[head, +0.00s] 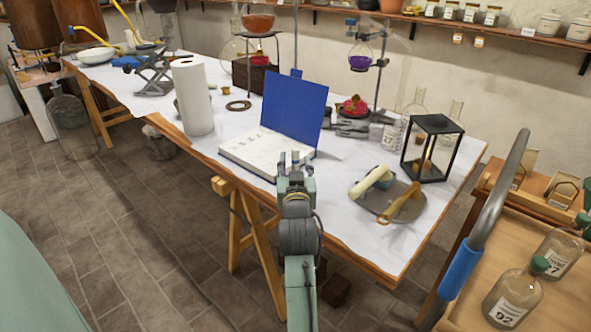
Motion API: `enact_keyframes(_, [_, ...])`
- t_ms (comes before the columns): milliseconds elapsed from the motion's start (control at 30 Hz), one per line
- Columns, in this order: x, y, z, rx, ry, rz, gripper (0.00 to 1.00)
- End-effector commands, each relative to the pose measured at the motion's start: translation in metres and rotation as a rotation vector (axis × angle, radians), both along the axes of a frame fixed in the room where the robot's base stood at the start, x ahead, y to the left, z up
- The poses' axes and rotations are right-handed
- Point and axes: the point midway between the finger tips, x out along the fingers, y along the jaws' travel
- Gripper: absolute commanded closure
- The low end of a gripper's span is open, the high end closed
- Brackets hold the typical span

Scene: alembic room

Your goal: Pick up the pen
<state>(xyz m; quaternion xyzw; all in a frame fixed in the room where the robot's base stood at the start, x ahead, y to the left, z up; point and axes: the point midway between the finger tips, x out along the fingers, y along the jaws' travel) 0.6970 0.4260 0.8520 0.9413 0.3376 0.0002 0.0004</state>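I cannot make out a pen for sure in the head view. An open book with a blue cover (294,108) and pale written pages (252,150) lies on the white-covered table. My gripper (296,157) is at the book's near right corner, seen from behind, with its fingers pointing away from me. The fingers look spread apart. A small light shape shows between them, too small to name. My gripper and arm hide part of the book's near edge and the table there.
A paper towel roll (193,98) stands left of the book. A grey tray (376,211) with a cream object and a yellowish one lies to the right. A black lantern (431,148) stands behind it. A wooden cart (464,318) with bottles is at the right.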

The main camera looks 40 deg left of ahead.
Motion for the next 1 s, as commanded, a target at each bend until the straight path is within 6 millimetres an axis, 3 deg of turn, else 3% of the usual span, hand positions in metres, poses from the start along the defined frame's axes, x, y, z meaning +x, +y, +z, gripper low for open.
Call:
enact_keyframes(267, [0.0024, 0.0023, -0.0002, 0.000, 0.000, 0.001, 0.61])
enact_keyframes(833, [0.0023, 0.0020, -0.0003, 0.000, 0.000, 0.001, 0.99])
enact_keyframes(1000, [0.0023, 0.0020, -0.0002, 0.000, 0.000, 0.001, 1.00])
